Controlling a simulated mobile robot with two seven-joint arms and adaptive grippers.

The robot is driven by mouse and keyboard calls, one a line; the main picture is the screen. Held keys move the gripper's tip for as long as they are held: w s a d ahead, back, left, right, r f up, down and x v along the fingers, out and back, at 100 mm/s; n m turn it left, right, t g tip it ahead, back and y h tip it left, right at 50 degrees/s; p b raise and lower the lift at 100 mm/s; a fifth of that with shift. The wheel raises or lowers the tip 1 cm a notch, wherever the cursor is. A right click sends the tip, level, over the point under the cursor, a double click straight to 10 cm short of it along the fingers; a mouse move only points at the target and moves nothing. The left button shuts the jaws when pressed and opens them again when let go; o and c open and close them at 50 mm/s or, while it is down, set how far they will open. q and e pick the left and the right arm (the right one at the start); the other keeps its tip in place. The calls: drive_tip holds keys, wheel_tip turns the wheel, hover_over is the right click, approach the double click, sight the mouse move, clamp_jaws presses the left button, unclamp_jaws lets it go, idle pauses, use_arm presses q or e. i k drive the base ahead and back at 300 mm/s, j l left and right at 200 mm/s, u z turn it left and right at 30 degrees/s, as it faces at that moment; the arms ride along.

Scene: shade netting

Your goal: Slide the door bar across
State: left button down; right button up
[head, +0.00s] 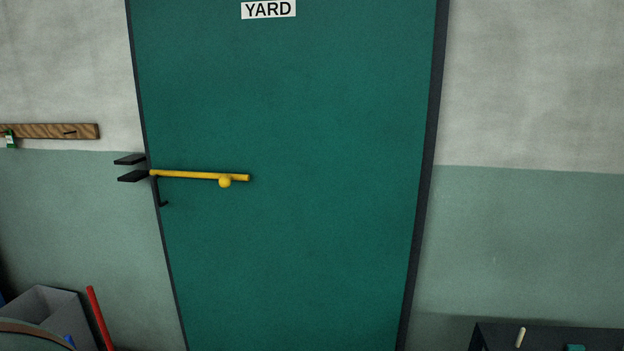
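The green door (290,120) fills the middle of the head view, with a dark frame around it and a "YARD" sign at its top. The yellow door bar (200,175) lies nearly level across the door's left part. A round yellow knob (225,182) sits near its right end. The bar's left end is at the door's left edge, beside two black plates (131,168) that stick out from the wall, one above the other with a gap. I cannot tell whether the bar's end is in that gap. Neither of my grippers is in view.
A black hooked handle (159,192) hangs just below the bar's left end. A wooden hook rail (50,131) with a green tag is on the left wall. A grey bin (42,305) and red pole (99,318) stand lower left. A dark bench (545,338) is lower right.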

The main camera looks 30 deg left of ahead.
sight(225, 178)
drive_tip(key=u, duration=1.7)
